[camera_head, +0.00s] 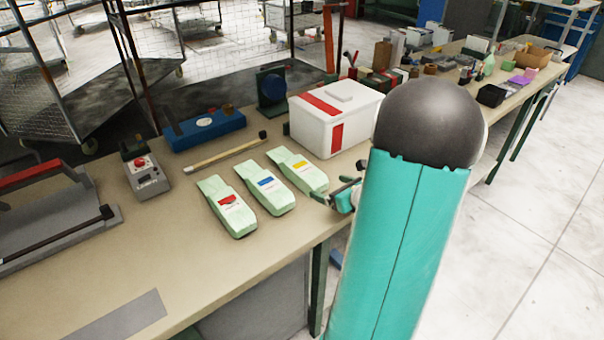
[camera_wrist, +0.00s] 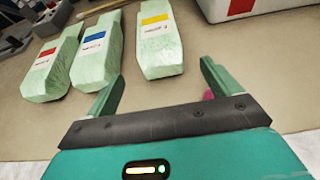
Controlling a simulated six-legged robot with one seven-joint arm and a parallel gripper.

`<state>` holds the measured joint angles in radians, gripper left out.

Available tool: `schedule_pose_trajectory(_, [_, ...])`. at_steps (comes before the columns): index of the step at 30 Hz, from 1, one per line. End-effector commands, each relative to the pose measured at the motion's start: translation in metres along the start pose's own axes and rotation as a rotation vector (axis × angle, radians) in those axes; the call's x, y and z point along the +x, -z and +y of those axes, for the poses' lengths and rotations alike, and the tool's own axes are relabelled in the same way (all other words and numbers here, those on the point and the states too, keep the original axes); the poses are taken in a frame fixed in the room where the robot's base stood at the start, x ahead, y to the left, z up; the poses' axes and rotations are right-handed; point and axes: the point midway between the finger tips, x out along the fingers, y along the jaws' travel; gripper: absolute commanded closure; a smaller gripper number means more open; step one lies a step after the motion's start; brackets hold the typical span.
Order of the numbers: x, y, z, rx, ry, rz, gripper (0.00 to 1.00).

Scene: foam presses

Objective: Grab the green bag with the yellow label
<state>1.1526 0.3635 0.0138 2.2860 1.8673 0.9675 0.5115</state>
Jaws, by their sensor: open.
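The green bag with the yellow label (camera_head: 297,170) lies on the table as the rightmost of three pale green bags. In the wrist view the yellow-label bag (camera_wrist: 159,45) lies just beyond my open fingers, between them in the picture. My gripper (camera_head: 346,190) is open and empty near the right end of that bag; my arm partly hides it in the head view. The gripper also shows in the wrist view (camera_wrist: 160,82), its two fingers spread apart. The blue-label bag (camera_head: 267,183) and the red-label bag (camera_head: 229,206) lie to the left.
A white box with red stripes (camera_head: 310,128) stands behind the yellow-label bag. A wooden-handled tool (camera_head: 225,151) lies behind the bags. A small grey device with a red button (camera_head: 147,178) stands at left. The table (camera_head: 225,265) is bare in front of the bags.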

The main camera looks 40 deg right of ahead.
Motion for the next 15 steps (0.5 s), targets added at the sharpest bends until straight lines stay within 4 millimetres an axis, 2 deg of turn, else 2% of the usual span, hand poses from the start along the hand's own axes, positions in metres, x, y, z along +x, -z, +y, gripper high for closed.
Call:
schedule_pose_trajectory(3, [0.021, 0.0, 0.0, -0.001, -0.003, 0.0, 0.11])
schedule_pose_trajectory(11, [0.045, 0.001, 0.0, -0.001, -0.006, 0.001, 0.11])
schedule_pose_trajectory(15, [0.068, 0.003, 0.0, -0.002, -0.007, 0.0, 0.11])
